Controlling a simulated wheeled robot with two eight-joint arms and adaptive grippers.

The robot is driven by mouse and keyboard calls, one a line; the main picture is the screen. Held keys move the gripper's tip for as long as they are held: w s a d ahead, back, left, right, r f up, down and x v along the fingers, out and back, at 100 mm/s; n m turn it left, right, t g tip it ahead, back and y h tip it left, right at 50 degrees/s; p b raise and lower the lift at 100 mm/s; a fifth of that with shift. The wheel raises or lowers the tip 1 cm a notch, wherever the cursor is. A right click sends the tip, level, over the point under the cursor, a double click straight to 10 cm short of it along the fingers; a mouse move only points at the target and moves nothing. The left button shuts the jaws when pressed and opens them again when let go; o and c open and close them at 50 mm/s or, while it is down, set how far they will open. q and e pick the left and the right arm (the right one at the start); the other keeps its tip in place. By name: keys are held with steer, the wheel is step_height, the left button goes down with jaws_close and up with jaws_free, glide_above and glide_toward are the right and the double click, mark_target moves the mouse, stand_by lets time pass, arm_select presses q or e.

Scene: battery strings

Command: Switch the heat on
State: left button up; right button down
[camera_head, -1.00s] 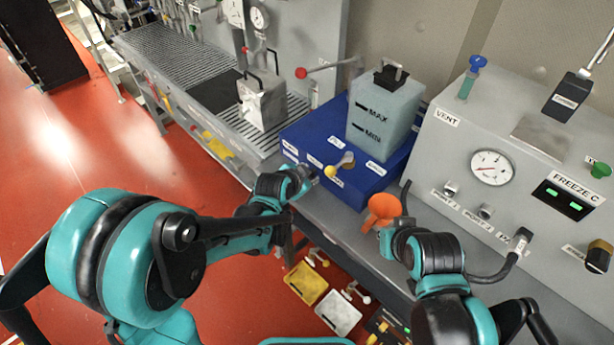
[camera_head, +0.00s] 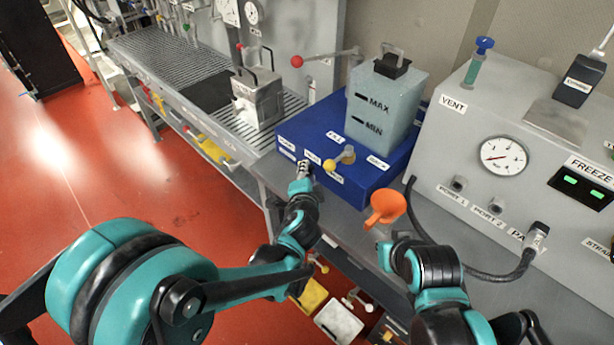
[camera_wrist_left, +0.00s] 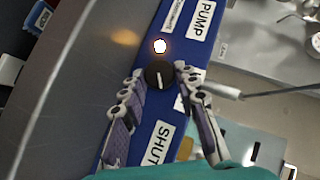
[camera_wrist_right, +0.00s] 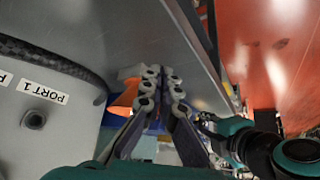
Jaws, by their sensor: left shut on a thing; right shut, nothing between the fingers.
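A blue box (camera_head: 350,190) with white labels stands on the bench in the head view. In the left wrist view, a black knob (camera_wrist_left: 157,80) with a white mark sits on its labelled front face. A round light (camera_wrist_left: 160,46) beside the knob glows bright. My left gripper (camera_head: 303,168) is at the left part of that face, and its fingers (camera_wrist_left: 159,70) are shut on the knob. The label by the knob is partly hidden by a finger. My right gripper (camera_wrist_right: 163,82) is shut and empty, near the orange funnel (camera_head: 386,207).
A grey-green tank (camera_head: 385,110) marked MAX and MIN stands on the blue box. A yellow-tipped lever (camera_head: 338,158) sticks out close to my left gripper. The grey panel (camera_head: 460,140) with a gauge and a black hose (camera_head: 455,268) is at the right.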

arm_select(q)
steer(key=shift+f, duration=0.1)
stand_by(0.3)
steer(key=o, duration=1.1)
steer(key=shift+o, duration=0.2)
steer(key=v, duration=1.2)
